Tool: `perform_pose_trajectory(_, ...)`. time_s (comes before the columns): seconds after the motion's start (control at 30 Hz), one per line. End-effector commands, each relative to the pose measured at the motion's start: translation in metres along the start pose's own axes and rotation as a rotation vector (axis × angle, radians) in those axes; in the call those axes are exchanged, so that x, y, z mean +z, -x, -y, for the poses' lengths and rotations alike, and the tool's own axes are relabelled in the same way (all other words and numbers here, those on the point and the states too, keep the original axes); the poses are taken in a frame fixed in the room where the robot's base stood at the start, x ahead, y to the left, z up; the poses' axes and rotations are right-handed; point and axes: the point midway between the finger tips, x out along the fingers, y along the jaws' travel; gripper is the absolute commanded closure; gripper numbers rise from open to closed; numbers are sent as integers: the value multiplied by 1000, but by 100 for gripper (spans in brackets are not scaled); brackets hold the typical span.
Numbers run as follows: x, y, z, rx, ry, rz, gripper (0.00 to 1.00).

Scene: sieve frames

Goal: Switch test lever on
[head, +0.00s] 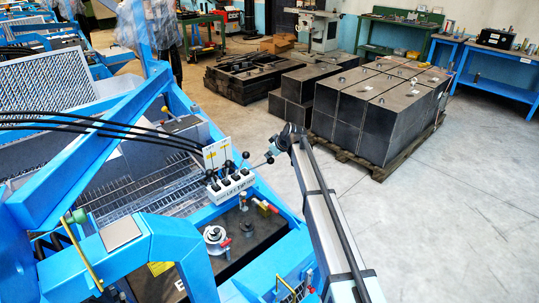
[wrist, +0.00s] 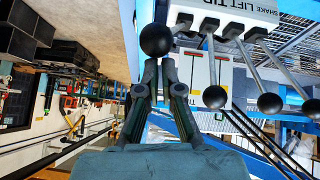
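A white control box (head: 232,187) carries several levers with black ball knobs. In the wrist view the box (wrist: 238,8) is upside down, with the words SHAKE, LIFT and TIP legible. One lever knob (wrist: 156,40) stands apart from the others, straight beyond my fingertips. Its rod runs right toward the box. My gripper (wrist: 159,66) has its fingers drawn together, with the tips at the lower edge of this knob. I cannot tell whether they touch it. In the head view my gripper (head: 269,158) is just right of the box. No TEST label is readable.
Other knobs (wrist: 214,97) hang close to the right of my fingers. Black cables (head: 110,125) run into the box from the left. The blue machine frame (head: 110,150) surrounds it. Dark metal blocks (head: 370,110) stand on a pallet behind. The floor at right is clear.

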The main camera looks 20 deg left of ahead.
Motion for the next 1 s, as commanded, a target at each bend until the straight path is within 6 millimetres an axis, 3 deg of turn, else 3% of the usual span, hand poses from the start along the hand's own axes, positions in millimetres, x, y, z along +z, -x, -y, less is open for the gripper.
perform_pose_trajectory(0.07,-2,2,0,-3,0,10,100)
perform_pose_trajectory(0.27,-38,16,-6,4,1,-3,100)
perform_pose_trajectory(0.33,-29,34,-3,5,-1,-3,100)
perform_pose_trajectory(0.6,-28,88,-2,5,-1,-6,100)
perform_pose_trajectory(0.8,-28,109,-3,4,-1,-6,100)
perform_pose_trajectory(1.0,-29,114,-3,4,-1,-6,100)
